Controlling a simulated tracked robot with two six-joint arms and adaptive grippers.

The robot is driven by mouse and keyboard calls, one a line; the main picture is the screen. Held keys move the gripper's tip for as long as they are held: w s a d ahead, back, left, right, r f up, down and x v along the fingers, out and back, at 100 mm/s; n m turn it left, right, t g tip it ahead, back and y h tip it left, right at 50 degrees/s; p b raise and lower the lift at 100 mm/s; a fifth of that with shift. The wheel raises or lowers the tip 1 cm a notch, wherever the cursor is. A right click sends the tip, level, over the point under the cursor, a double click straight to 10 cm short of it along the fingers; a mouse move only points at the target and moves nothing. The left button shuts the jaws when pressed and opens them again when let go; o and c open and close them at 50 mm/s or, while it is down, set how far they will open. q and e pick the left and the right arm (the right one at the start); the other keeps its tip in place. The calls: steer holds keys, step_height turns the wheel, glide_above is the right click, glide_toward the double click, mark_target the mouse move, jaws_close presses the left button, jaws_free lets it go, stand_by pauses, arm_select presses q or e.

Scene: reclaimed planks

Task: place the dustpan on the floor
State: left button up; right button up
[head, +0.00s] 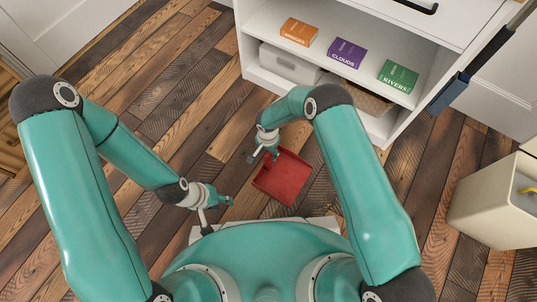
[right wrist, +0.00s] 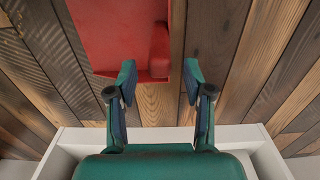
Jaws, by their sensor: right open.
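The red dustpan (head: 285,180) lies on the wooden floor, in front of the white shelf unit. It also shows at the top of the right wrist view (right wrist: 112,28), partly cut off by the frame edge. My right gripper (head: 264,158) is by the dustpan's upper left corner in the head view. In the right wrist view its fingers (right wrist: 160,76) are apart and empty, with the dustpan's near edge just beyond and between the tips. My left gripper (head: 219,213) is left of the dustpan, with fingers spread and nothing between them.
The white shelf unit (head: 258,73) holds an orange box (head: 299,32), a purple box (head: 346,53), a green box (head: 398,76) and a grey-white bin (head: 290,64). A blue-headed tool (head: 450,93) leans at its right side. Floor at left is clear.

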step_height(320, 180, up, 6)
steer(key=shift+f+p, duration=0.1)
steer(key=shift+p, duration=0.55)
steer(key=s+d+r+n+y, duration=0.1)
steer(key=s+d+r, duration=0.1)
steer(key=s, duration=0.5)
steer(key=s+d+r+n+y, duration=0.1)
steer(key=s+d+r+n, duration=0.1)
steer(key=s, duration=0.4)
steer(key=s+d+r+n+y, duration=0.2)
steer(key=s+d+r, duration=0.1)
steer(key=s+d, duration=0.2)
steer(key=s, duration=0.2)
steer(key=shift+s+r+t, duration=0.25)
steer(key=shift+s+t, duration=0.05)
steer(key=shift+d, duration=0.1)
step_height(320, 180, up, 34)
steer(key=p, duration=3.4)
steer(key=shift+w+r, duration=0.1)
